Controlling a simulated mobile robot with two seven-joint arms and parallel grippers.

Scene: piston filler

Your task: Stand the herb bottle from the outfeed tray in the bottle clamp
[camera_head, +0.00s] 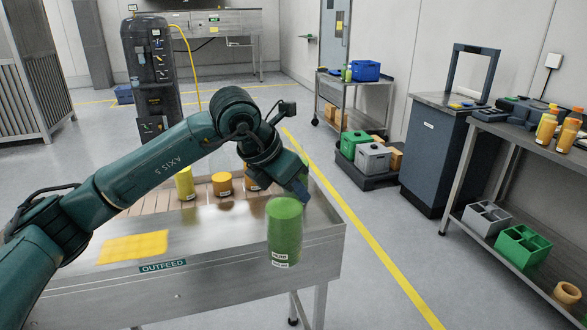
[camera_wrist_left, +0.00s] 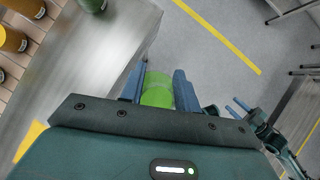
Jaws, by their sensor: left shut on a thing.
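My left gripper (camera_head: 296,188) is shut on a green bottle (camera_head: 284,232), which looks like the herb bottle. The bottle hangs about upright in front of the right end of the outfeed table, clear of it. In the left wrist view, the bottle (camera_wrist_left: 157,92) sits between the two blue fingers of my left gripper (camera_wrist_left: 158,84). The slatted outfeed tray (camera_head: 143,206) holds yellow and orange bottles, partly hidden by my left arm. My right gripper (camera_wrist_left: 240,106) shows small at the right of the left wrist view. I cannot make out the bottle clamp for certain.
A yellow mat (camera_head: 133,247) lies on the steel outfeed table (camera_head: 215,245). At right, a bench (camera_head: 510,130) carries dark equipment and several orange-capped bottles (camera_head: 567,133). A dark blue cabinet (camera_head: 436,150) stands behind it. The floor between table and bench is clear.

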